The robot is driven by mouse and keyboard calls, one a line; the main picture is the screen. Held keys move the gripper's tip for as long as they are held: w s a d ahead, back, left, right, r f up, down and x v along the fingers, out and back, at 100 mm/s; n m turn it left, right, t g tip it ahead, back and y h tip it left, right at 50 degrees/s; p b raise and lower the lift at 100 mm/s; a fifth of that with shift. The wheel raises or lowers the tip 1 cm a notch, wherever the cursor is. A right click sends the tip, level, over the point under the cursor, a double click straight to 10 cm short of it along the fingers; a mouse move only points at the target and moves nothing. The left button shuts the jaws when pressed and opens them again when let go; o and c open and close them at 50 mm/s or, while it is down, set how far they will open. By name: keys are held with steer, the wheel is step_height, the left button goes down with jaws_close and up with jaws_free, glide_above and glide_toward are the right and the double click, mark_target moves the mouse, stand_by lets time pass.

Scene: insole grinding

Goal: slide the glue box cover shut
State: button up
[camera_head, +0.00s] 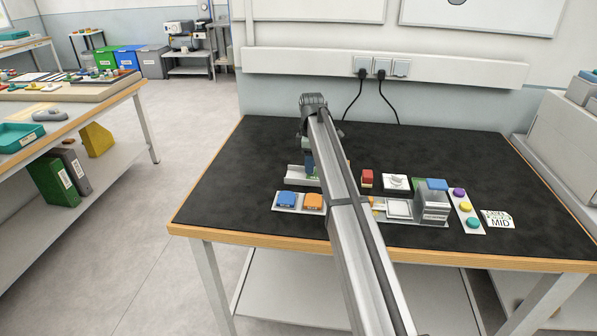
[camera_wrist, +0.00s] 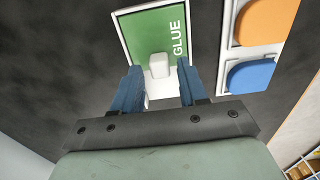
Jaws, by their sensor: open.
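The glue box shows in the wrist view as a green panel marked GLUE (camera_wrist: 150,35) inside a white frame. A pale raised block (camera_wrist: 159,66), like a handle, stands at the panel's near edge. My gripper (camera_wrist: 157,75) is open, with one blue finger on each side of this block; I cannot tell whether either touches it. In the head view the white box (camera_head: 294,174) sits on the black mat, partly hidden by my arm, with my gripper (camera_head: 311,172) over it. How far the cover is open is not clear.
A white tray with blue (camera_head: 286,199) and orange (camera_head: 313,201) pieces lies just in front of the box. The mat's left side is clear.

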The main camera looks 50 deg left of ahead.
steer(key=shift+r, duration=2.8)
